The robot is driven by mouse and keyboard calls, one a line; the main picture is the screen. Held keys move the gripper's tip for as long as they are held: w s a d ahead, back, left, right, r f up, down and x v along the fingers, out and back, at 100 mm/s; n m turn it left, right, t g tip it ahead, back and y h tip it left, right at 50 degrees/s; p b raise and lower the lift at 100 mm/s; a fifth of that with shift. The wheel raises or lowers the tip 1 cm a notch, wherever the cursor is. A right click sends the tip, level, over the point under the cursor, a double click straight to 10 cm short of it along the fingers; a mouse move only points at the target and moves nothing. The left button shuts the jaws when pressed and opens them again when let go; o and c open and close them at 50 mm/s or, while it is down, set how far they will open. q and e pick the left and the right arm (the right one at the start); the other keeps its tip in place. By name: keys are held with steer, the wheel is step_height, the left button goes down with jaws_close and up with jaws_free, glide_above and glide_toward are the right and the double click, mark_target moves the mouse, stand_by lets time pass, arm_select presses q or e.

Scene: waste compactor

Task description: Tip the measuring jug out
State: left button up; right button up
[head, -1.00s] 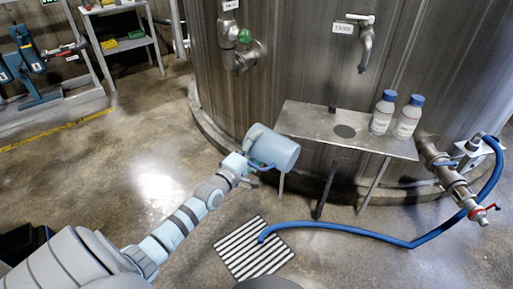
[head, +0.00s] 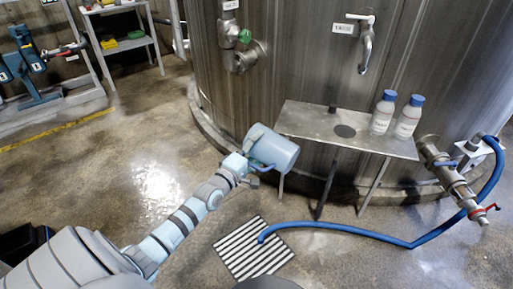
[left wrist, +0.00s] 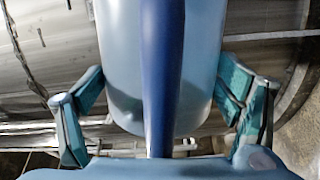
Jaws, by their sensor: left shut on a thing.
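The measuring jug (head: 277,150) is a translucent light-blue vessel with a blue handle. It hangs in the air, tilted, just left of the metal shelf's left end. My left gripper (head: 250,163) is shut on its handle. In the left wrist view the dark blue handle (left wrist: 162,70) runs down the middle between the gripper's fingers (left wrist: 160,110), with the jug's body (left wrist: 118,60) behind it. I cannot tell whether anything is inside the jug. A floor drain grate (head: 254,249) lies below and to the front of it. My right gripper is not in view.
A metal shelf (head: 300,122) with a round hole carries two white bottles with blue caps (head: 383,112). A large steel tank (head: 300,60) with taps stands behind. A blue hose (head: 365,233) runs from a valve to the grate. Open floor lies to the left.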

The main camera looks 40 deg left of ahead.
arm_select(q)
steer(key=shift+d+f+m, duration=0.15)
steer(key=shift+f+m, duration=0.05)
steer(key=shift+m, duration=0.2)
steer(key=shift+d+m+h+b, duration=0.3)
steer(key=shift+d+m+b, duration=0.45)
steer(key=shift+m, duration=0.15)
steer(key=shift+d+r+m, duration=0.15)
steer(key=shift+r+m, duration=0.05)
steer(key=shift+m, duration=0.1)
steer(key=shift+r+m, duration=0.25)
steer(key=shift+m, duration=0.35)
steer(key=m, duration=0.2)
steer(key=shift+m, duration=0.3)
steer(key=shift+d+f+m+b, duration=0.15)
steer(key=shift+m+b, duration=0.3)
steer(key=shift+m, duration=1.85)
steer(key=shift+a+m+p, duration=0.3)
steer(key=shift+m+p, duration=0.2)
steer(key=shift+m, duration=0.6)
steer(key=shift+a+f+m, duration=0.2)
steer(key=shift+m, duration=0.7)
steer(key=shift+f+m, duration=0.1)
steer(key=shift+m, duration=0.3)
steer(key=shift+a, duration=0.1)
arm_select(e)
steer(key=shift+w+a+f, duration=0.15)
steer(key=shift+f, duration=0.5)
